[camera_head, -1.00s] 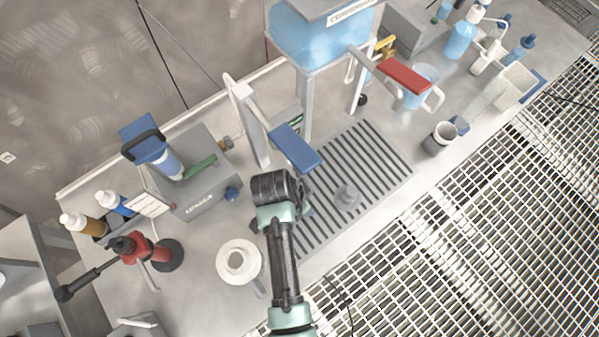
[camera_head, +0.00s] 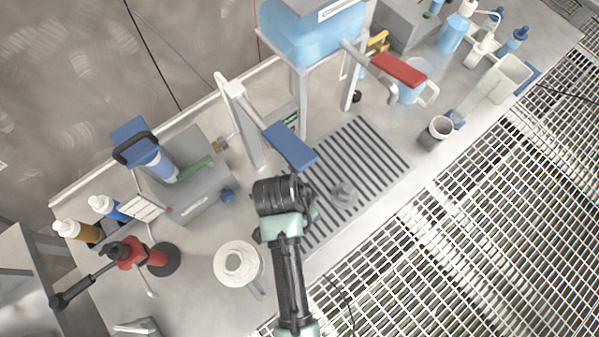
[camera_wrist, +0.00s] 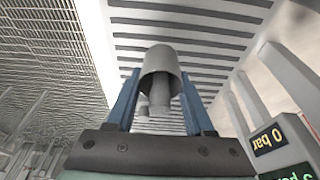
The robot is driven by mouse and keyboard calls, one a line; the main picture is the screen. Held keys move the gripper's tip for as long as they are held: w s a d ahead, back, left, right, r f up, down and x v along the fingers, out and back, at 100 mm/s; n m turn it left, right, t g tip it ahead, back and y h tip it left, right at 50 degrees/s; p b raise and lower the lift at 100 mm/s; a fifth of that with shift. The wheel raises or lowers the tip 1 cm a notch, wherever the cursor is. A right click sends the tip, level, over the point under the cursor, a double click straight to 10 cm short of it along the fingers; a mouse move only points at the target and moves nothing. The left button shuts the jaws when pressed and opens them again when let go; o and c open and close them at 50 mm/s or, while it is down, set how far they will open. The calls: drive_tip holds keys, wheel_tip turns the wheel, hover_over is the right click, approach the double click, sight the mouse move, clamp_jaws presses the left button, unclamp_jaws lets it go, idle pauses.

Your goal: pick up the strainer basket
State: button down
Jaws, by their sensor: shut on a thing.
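A grey, cup-like cylinder, which I take for the strainer basket (camera_wrist: 161,60), sits between the fingertips of my gripper (camera_wrist: 160,80) in the wrist view. The two blue fingers are shut on its sides. Its open end faces the wrist camera, and a narrower grey stem shows at the opening. The slotted drain grate lies behind it in that view; I cannot tell the gap to it. In the head view my arm hides the fingers and the held piece beside the slotted grate (camera_head: 372,165).
A small grey round piece (camera_head: 346,194) stands on the grate. A blue lever (camera_head: 290,147) and a water tank on legs (camera_head: 312,35) rise behind. A white ring-shaped piece (camera_head: 238,264) and a red clamp-like tool (camera_head: 128,252) lie left. A grey cup (camera_head: 436,132) stands right.

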drive_tip(key=s+d+b, duration=0.2)
drive_tip(key=s+d, duration=0.7)
drive_tip(key=s, duration=0.3)
drive_tip(key=shift+s, duration=0.2)
wheel_tip(320, 180, up, 5)
drive_tip(key=p, duration=0.5)
drive_tip(key=shift+f, duration=0.15)
drive_tip(key=shift+f, duration=0.1)
idle(0.8)
